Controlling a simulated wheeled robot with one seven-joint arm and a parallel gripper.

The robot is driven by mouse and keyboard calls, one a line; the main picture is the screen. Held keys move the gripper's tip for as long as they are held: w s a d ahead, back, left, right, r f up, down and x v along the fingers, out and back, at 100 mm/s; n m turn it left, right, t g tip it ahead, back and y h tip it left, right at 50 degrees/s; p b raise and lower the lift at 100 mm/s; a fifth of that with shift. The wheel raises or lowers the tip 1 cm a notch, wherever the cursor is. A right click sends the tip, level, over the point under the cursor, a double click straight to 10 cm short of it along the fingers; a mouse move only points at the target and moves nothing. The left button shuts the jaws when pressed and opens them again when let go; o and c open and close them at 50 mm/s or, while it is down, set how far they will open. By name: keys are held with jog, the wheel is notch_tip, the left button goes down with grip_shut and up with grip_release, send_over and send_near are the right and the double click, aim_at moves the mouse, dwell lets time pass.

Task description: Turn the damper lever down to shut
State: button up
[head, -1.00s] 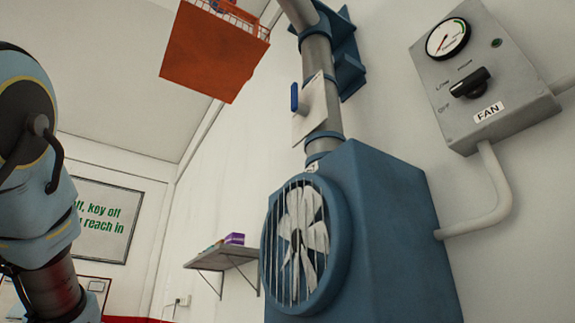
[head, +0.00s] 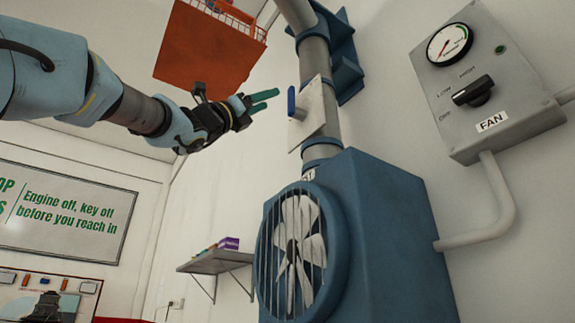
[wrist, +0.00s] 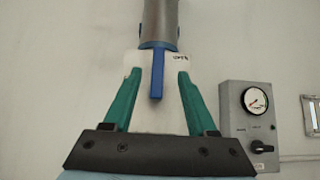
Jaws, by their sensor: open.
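The damper lever (head: 291,101) is a blue handle on a white plate (head: 313,112) fixed to the grey duct (head: 316,62) above the blue fan housing. In the head view it stands upright along the duct. The wrist view shows the blue lever (wrist: 157,76) between and beyond my fingers, in front of the white plate. My gripper (head: 264,100) is open, its two green fingers pointing right at the lever with a small gap short of it. In the wrist view my gripper (wrist: 152,100) is empty. Small lettering on the plate is unreadable.
The blue fan housing (head: 385,235) with its caged fan (head: 298,245) stands below. A grey FAN control box (head: 490,80) with gauge and black knob is on the wall at right. An orange basket (head: 208,45) hangs above my arm. A small shelf (head: 215,262) is lower left.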

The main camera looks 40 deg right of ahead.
aim_at(289, 93)
jog(key=p+x, duration=0.5)
jog(key=x, duration=0.3)
jog(key=shift+d+r+p, duration=0.25)
jog(key=shift+r+p, duration=0.05)
jog(key=shift+r, duration=0.05)
jog(key=shift+w+d+r+p, duration=0.1)
jog(key=shift+d+r+p, duration=0.2)
jog(key=shift+d, duration=0.1)
jog(key=shift+f, duration=0.1)
grip_shut()
dwell(0.6)
